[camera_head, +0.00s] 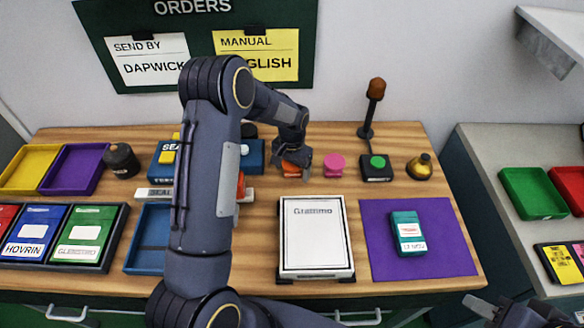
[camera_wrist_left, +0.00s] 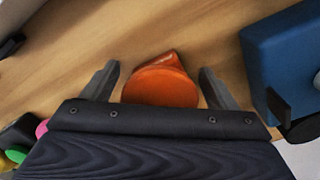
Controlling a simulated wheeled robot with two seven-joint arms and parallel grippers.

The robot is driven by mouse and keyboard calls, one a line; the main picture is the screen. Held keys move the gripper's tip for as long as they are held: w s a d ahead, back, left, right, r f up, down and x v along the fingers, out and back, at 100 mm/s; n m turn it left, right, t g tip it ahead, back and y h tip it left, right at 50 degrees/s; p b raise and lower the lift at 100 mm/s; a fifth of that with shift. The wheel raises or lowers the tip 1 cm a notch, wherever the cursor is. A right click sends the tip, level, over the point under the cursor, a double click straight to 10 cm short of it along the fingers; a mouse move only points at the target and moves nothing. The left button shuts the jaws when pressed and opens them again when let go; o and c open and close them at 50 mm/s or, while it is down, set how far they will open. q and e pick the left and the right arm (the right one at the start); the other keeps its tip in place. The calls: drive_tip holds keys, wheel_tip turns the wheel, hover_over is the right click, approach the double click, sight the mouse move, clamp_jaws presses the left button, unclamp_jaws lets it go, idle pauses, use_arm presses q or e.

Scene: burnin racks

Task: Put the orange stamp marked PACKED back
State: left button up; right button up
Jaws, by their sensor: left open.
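An orange stamp (camera_head: 291,170) is on the wooden table, left of a pink stamp (camera_head: 334,165). My left gripper (camera_head: 297,163) is over the orange stamp and partly covers it. In the left wrist view the round orange top (camera_wrist_left: 160,86) lies between the two spread fingers of my left gripper (camera_wrist_left: 160,85), with a gap on each side. No marking on the stamp can be read. Another orange-red object (camera_head: 240,186) shows partly behind my left arm near a SEAL label. My right gripper (camera_head: 512,312) is only partly in view at the lower right.
A blue box (camera_wrist_left: 285,65) is close beside the gripper. A white Grammo box (camera_head: 316,235) and a purple mat (camera_head: 380,265) lie in front.

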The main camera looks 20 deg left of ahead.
use_arm(q)
drive_tip(key=shift+r+p, duration=0.3)
drive_tip(key=shift+p, duration=0.05)
wheel_tip(320, 180, up, 11)
drive_tip(key=p, duration=0.6)
drive_tip(key=s+r+n+t+h, duration=0.2)
drive_tip(key=s+r+t, duration=0.1)
drive_tip(key=s+r, duration=1.15)
drive_tip(key=s+d+r+t+h, duration=0.1)
drive_tip(key=s+d+r, duration=0.1)
drive_tip(key=s, duration=0.6)
drive_tip(key=s+d+r+n+t, duration=0.1)
drive_tip(key=s+d+r, duration=0.1)
drive_tip(key=s, duration=0.5)
drive_tip(key=shift+s+d+t+h+p, duration=0.3)
drive_tip(key=shift+s+d+h, duration=0.1)
drive_tip(key=shift+d, duration=0.4)
